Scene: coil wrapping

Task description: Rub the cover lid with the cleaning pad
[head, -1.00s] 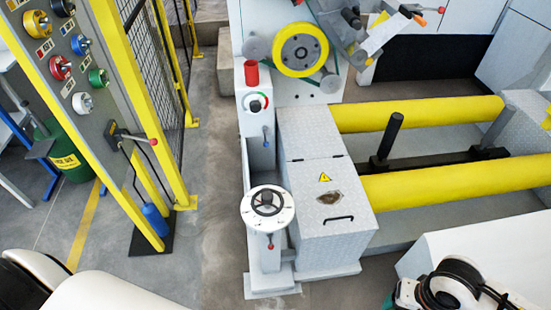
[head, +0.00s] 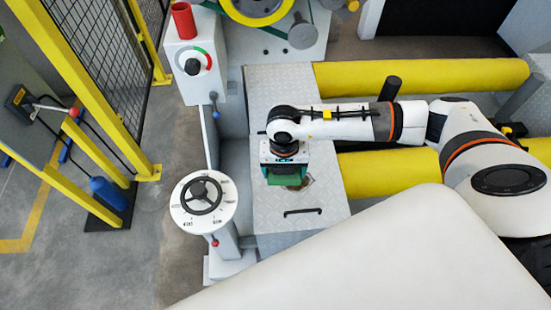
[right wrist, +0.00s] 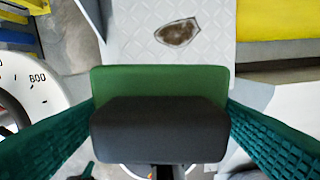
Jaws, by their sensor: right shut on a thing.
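The cover lid (head: 270,212) is a grey chequered metal panel with a black handle (head: 302,211). A brown stain (right wrist: 178,32) lies on it, and the stain shows just beyond the pad in the right wrist view. My right gripper (head: 287,166) is over the lid and shut on the cleaning pad (right wrist: 160,80), which has a green layer and a dark grey block. In the head view the pad's green part (head: 287,181) covers part of the stain. I cannot tell whether the pad touches the lid. My left gripper is not in view.
A round white dial with a black handwheel (head: 203,196) stands left of the lid. A red cup (head: 184,20) sits on the post behind. Yellow rollers (head: 420,76) run to the right, and a yellow-framed fence (head: 85,90) stands at the left.

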